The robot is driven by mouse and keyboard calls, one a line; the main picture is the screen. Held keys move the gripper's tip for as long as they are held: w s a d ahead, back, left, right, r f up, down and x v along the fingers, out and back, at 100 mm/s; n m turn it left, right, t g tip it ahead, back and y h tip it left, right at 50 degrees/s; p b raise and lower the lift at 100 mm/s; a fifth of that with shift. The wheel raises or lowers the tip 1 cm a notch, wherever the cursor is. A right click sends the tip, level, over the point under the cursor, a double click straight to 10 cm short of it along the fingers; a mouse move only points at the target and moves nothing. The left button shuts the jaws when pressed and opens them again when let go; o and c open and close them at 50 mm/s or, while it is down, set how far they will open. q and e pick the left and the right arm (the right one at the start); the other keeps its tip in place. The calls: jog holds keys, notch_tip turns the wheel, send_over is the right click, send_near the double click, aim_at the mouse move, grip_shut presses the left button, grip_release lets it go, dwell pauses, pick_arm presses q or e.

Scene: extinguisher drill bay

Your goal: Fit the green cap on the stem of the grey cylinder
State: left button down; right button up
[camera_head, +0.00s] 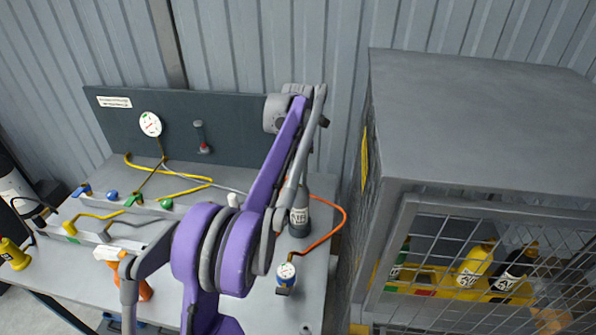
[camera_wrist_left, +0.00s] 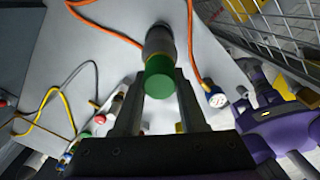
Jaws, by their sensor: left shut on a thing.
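The green cap (camera_wrist_left: 159,80) sits between the fingertips of my left gripper (camera_wrist_left: 161,76), which is shut on it in the left wrist view. The grey cylinder (camera_wrist_left: 160,42) stands on the bench directly beyond the cap, roughly in line with it. Its stem is hidden behind the cap, and I cannot tell whether the cap touches it. In the head view the grey cylinder (camera_head: 299,226) shows its label and dark lower part to the right of my purple arm. My arm hides the cap there. I see no right gripper that I can make out.
An orange hose (camera_head: 341,212) curves on the bench close by the cylinder. A blue and white gauge (camera_head: 286,273) stands nearer the front edge. A mesh cage (camera_head: 460,250) with bottles is on the right. Yellow hoses (camera_head: 180,176) and several coloured fittings lie on the left.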

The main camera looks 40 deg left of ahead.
pick_arm(q)
jog(key=shift+f, duration=0.1)
pick_arm(e)
jog(key=shift+f, duration=0.1)
pick_arm(q)
jog(key=shift+c, duration=1.9)
grip_release()
